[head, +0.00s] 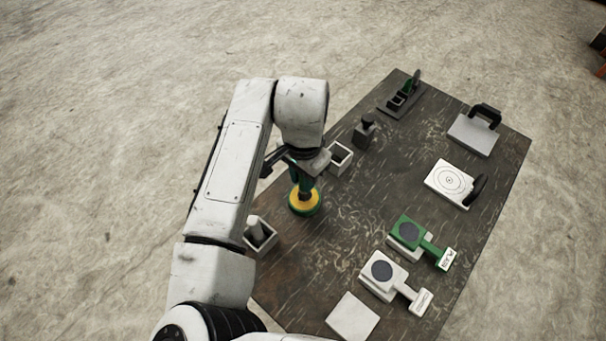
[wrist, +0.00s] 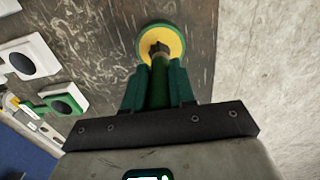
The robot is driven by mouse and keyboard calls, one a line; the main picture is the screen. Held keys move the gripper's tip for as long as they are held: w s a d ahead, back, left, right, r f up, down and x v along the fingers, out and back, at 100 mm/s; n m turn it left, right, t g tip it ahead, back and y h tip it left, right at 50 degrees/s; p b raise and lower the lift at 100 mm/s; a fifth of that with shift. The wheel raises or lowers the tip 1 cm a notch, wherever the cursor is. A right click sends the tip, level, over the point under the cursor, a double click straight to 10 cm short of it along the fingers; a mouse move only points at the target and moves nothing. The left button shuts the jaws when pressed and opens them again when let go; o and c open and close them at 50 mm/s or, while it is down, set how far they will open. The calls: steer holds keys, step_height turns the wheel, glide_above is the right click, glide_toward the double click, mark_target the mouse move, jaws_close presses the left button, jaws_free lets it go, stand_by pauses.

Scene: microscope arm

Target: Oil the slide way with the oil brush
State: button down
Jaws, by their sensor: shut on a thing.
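My gripper (wrist: 158,85) is shut on the green handle of the oil brush (wrist: 159,80). The brush points down, with its dark tip (wrist: 160,49) over the middle of a round yellow pot with a green rim (wrist: 172,38). I cannot tell whether the tip touches the yellow surface. The head view shows the pot (head: 304,203) on the table below my gripper (head: 303,178). No part is plainly marked as the slide way; a dark long base with upright blocks (head: 400,97) at the table's far end may be it.
The dark table (head: 315,285) holds an open pale box (head: 340,158), a dark knobbed block (head: 366,131), a white slotted holder (head: 261,234), a green disc unit (head: 410,233), a white disc unit (head: 383,272), a pale square plate (head: 352,318), and two black-handled plates (head: 472,135) (head: 449,184).

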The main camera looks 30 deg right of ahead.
steer(key=shift+f, duration=0.55)
stand_by(1.4)
steer(key=shift+r, duration=0.1)
steer(key=shift+r+p, duration=2.85)
steer(key=shift+r, duration=0.65)
steer(key=shift+w+d+f+n+b, duration=0.1)
steer(key=shift+w+f+n+b, duration=0.1)
steer(key=shift+n+b, duration=0.15)
steer(key=w+f+n+b, duration=0.4)
steer(key=n+b, duration=0.1)
steer(key=n, duration=0.5)
steer(key=shift+w, duration=0.35)
